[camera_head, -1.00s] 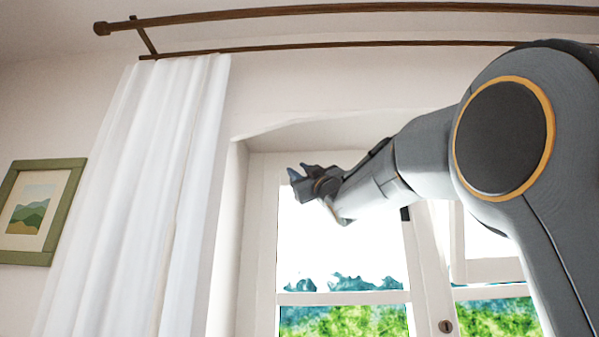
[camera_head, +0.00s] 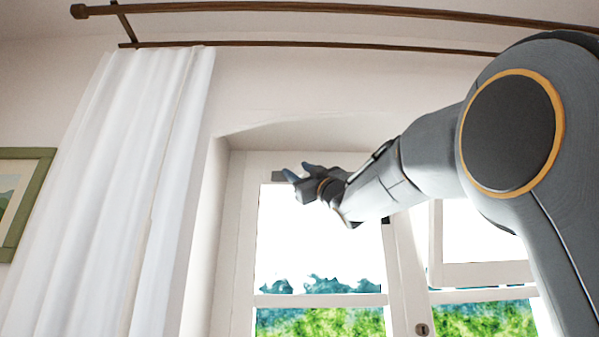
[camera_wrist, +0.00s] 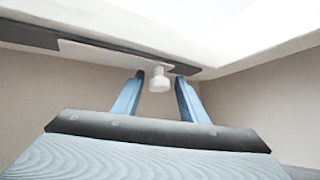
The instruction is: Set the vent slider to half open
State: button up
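The vent is a dark strip (camera_wrist: 28,36) along the white window frame in the wrist view. A white slider plate (camera_wrist: 105,54) covers its middle, and dark strip shows at both ends. A round white knob (camera_wrist: 159,82) hangs from the plate toward its right end. My gripper (camera_wrist: 160,76) is open, with one blue finger on each side of the knob. I see small gaps, but cannot tell how deep the knob sits between the tips. In the head view my gripper (camera_head: 294,173) is at the window's upper left, hiding much of the vent there.
A white curtain (camera_head: 130,190) hangs left of the window from a brown rod (camera_head: 300,10). The arched wall recess (camera_head: 300,133) surrounds the window frame (camera_head: 238,240) closely. A framed picture (camera_head: 40,190) is on the left wall.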

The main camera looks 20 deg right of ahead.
jog(key=shift+s+d, duration=0.1)
jog(key=b+v, duration=0.4)
jog(key=v, duration=0.3)
jog(key=shift+s+f, duration=0.2)
jog(key=shift+f, duration=0.05)
jog(key=shift+d, duration=0.1)
dwell(0.5)
